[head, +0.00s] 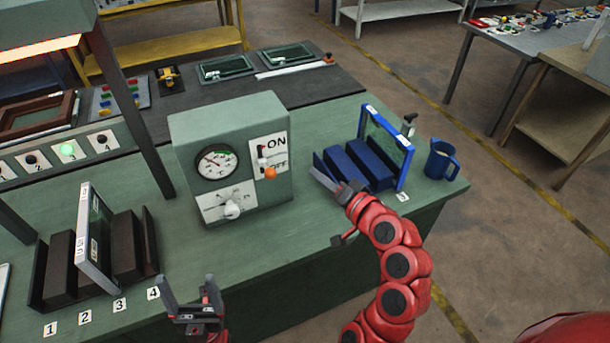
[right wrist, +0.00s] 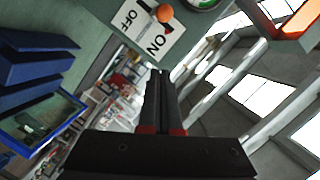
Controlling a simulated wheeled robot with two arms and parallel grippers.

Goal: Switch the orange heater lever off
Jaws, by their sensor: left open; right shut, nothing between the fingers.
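The grey-green heater box (head: 230,150) stands on the green bench in the head view. Its white plate reads ON above OFF. The lever's orange knob (head: 269,173) shows low, beside the OFF lettering in the head view; I cannot tell the lever's exact setting. My left gripper (head: 190,288) is open and empty at the bench's front, far from the lever.
A blue rack (head: 345,165) with a framed panel stands just right of my right gripper, and a blue mug (head: 440,160) beyond it. A dark rack (head: 60,270) with another frame is at the left. Bench in front of the heater is clear.

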